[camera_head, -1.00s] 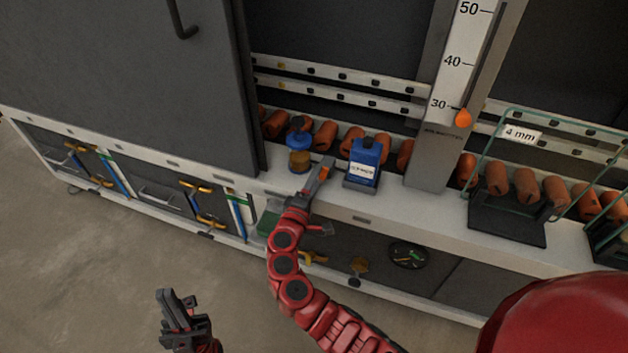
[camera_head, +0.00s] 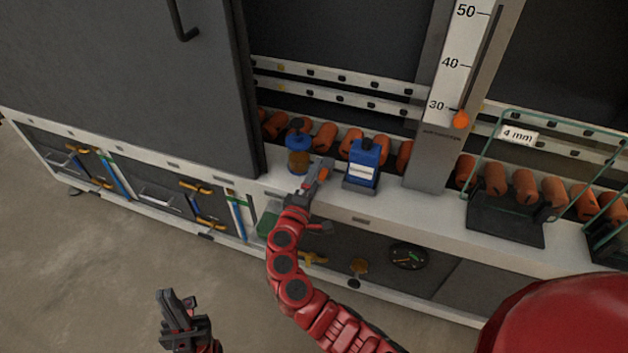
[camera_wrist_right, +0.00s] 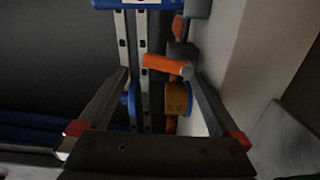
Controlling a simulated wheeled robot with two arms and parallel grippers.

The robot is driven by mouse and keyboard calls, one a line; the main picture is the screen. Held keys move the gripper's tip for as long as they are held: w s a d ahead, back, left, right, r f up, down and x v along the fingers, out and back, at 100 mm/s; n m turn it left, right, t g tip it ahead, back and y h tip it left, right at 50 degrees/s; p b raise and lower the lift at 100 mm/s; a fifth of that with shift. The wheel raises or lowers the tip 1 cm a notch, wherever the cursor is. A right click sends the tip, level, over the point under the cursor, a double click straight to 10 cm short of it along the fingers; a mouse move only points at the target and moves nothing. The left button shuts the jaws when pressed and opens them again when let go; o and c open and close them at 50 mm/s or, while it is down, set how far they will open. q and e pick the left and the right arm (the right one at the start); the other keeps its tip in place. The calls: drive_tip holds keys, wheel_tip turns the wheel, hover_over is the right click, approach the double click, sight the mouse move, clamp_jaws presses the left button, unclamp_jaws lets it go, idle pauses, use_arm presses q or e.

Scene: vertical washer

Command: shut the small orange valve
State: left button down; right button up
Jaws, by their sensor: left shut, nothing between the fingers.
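The small orange valve (camera_head: 323,174) shows as an orange lever on the front ledge of the washer, partly hidden by my right gripper. In the right wrist view its orange handle (camera_wrist_right: 168,66) is near the middle, joined to a dark grey body. My right gripper (camera_head: 319,172) is at the valve, with its fingers spread on either side of the handle in the wrist view. I cannot tell whether a finger touches it. My left gripper (camera_head: 172,297) is shut and empty, low over the floor and away from the machine.
A blue-capped amber unit (camera_head: 298,157) stands just left of the valve, and a blue labelled box (camera_head: 363,165) just right. A grey post with a scale (camera_head: 445,90) stands further right. Orange rollers (camera_head: 527,186) line the ledge's back. The floor (camera_head: 90,270) at left is clear.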

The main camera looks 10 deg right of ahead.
drive_tip(key=shift+d+f, duration=0.15)
drive_tip(key=shift+d, duration=0.25)
